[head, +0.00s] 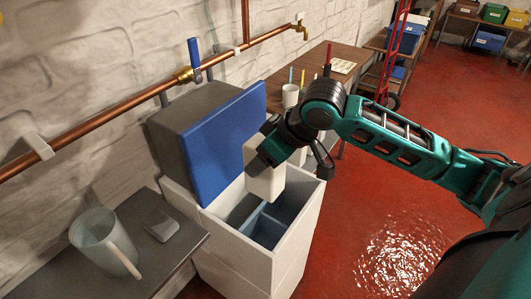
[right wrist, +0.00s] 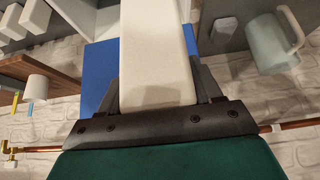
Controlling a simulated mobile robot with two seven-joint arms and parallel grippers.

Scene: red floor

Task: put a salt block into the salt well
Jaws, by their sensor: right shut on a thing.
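A white salt block (head: 264,180) is held upright in my right gripper (head: 262,158), over the opening of a white cabinet. In the right wrist view the block (right wrist: 155,50) sits between the two dark fingers of the gripper (right wrist: 157,85). The salt well (head: 262,226) is the open blue-grey compartment in the white cabinet top, with a divider inside. The block hides part of its back. A blue lid (head: 222,145) stands raised behind the opening against a grey box. My left gripper is not in view.
A translucent jug (head: 98,240) and a small grey object (head: 160,225) stand on a dark counter at left. A copper pipe (head: 110,115) runs along the white brick wall. A wooden bench with a white mug (head: 290,96) is behind my arm. Red floor is open at right.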

